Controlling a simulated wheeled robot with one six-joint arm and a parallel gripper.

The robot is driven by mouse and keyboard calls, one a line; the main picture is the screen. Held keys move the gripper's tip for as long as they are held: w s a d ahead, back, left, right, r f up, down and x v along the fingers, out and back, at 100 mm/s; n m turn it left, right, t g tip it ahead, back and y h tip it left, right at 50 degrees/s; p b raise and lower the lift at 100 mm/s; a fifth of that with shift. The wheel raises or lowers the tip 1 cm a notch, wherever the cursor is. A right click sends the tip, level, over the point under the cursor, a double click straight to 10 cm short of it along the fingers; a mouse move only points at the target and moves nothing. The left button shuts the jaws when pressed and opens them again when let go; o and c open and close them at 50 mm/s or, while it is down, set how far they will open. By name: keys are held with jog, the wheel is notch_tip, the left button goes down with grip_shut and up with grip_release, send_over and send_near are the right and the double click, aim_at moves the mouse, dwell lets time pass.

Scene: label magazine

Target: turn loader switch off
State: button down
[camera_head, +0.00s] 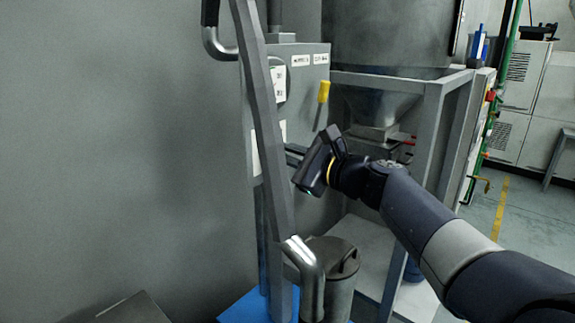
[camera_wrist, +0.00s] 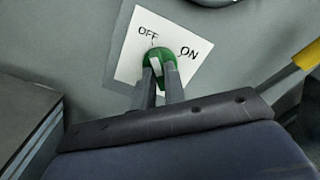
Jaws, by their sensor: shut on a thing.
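The loader switch is a green round knob (camera_wrist: 158,53) on a white plate (camera_wrist: 125,62) marked OFF and ON, seen in the wrist view. OFF is at the knob's upper left and ON at its upper right. My gripper (camera_wrist: 160,76) is shut on the knob, its two fingers on either side of the knob's grip. The fingers cover the lower part of the knob, and I cannot tell exactly which mark it points to. In the head view my gripper (camera_head: 291,154) reaches the front of the grey control box (camera_head: 307,79); the knob is hidden there.
A grey slanted post (camera_head: 264,120) with curved handles stands in front of the box. A yellow-handled lever (camera_head: 323,92) rises at the box's right side. A hopper (camera_head: 385,40) in a metal frame stands behind my arm. A lidded canister (camera_head: 341,280) stands below.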

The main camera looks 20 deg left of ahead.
jog(key=shift+n+b, duration=0.3)
jog(key=shift+n, duration=0.1)
jog(key=c, duration=1.5)
grip_release()
jog(key=shift+o, duration=0.2)
jog(key=shift+d, duration=0.1)
jog(key=v, duration=1)
jog(key=shift+d, duration=0.3)
jog(key=shift+s, duration=0.1)
jog(key=x, duration=1.1)
jog(key=shift+d+m+p, duration=0.1)
jog(key=shift+m+p, duration=0.2)
